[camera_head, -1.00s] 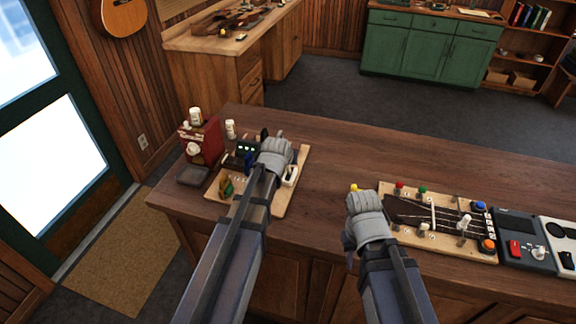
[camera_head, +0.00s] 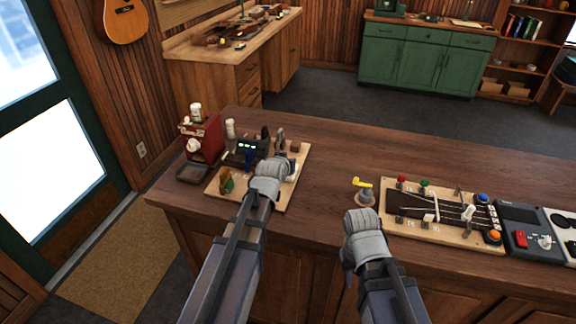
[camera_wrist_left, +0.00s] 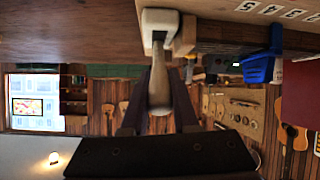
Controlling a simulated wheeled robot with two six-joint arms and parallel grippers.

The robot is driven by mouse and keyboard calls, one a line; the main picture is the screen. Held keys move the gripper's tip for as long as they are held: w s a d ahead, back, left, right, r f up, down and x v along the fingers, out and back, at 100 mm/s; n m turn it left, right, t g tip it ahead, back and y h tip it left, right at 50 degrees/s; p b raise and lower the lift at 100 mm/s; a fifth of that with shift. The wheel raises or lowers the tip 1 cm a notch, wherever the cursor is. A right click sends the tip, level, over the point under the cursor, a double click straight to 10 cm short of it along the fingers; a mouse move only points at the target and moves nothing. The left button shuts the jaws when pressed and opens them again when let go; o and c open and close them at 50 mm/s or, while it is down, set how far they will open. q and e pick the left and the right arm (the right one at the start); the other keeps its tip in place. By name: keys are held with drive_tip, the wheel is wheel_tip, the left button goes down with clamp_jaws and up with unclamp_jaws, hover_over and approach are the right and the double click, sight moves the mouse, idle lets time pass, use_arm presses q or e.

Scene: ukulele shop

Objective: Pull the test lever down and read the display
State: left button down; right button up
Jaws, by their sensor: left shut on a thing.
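A wooden test board (camera_head: 297,192) lies at the left end of the counter. A small dark display box (camera_head: 252,147) with green lights stands on it; its reading is too small to make out. My left gripper (camera_head: 268,176) is at the board's front right part, right of and nearer than the display. In the left wrist view, its dark fingers (camera_wrist_left: 158,108) are shut on a pale lever handle (camera_wrist_left: 159,82), which comes out of a white mount (camera_wrist_left: 160,22). My right gripper (camera_head: 362,222) is over the counter's front edge; its fingertips are hidden by its own body.
A red machine (camera_head: 203,140) stands left of the board. A yellow-topped lever (camera_head: 362,184) stands beyond my right gripper, beside a second board (camera_head: 435,236) with a guitar neck and coloured knobs. A blue bin shows in the wrist view (camera_wrist_left: 262,67).

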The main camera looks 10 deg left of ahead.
use_arm(q)
drive_tip(key=shift+s+f+t+b, duration=0.2)
drive_tip(key=shift+t+b, duration=0.1)
drive_tip(key=shift+b, duration=0.1)
drive_tip(key=shift+r, duration=0.1)
drive_tip(key=c, duration=0.7)
unclamp_jaws()
drive_tip(key=p+v, duration=0.3)
drive_tip(key=v, duration=0.4)
drive_tip(key=shift+s+r+p, duration=0.15)
drive_tip(key=shift+s+p, duration=0.15)
